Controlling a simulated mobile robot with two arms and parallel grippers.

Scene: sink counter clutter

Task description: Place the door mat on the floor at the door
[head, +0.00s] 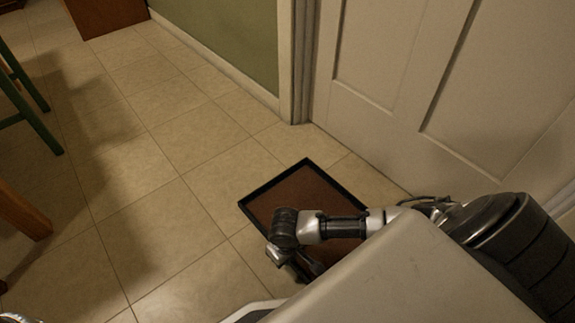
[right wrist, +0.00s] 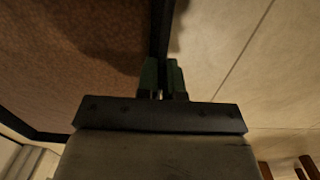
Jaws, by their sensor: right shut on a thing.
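The door mat (head: 301,192) is a brown rectangle with a raised black rim. In the head view it lies level at the foot of the closed white door (head: 390,75), turned at an angle and partly hidden by my right arm. My right gripper (head: 297,268) is at the mat's near side. In the right wrist view, the gripper's fingers (right wrist: 163,76) are shut on the black rim, with the brown mat surface (right wrist: 75,50) on the left. I cannot tell whether the mat touches the floor. My left gripper cannot be made out.
Beige floor tiles (head: 180,135) are clear left of the mat. A green wall (head: 235,40) with a pale baseboard meets the door frame (head: 300,65). Green furniture legs (head: 35,120) and a wooden leg (head: 22,215) stand at left. A brown wooden piece (head: 105,12) is at the back.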

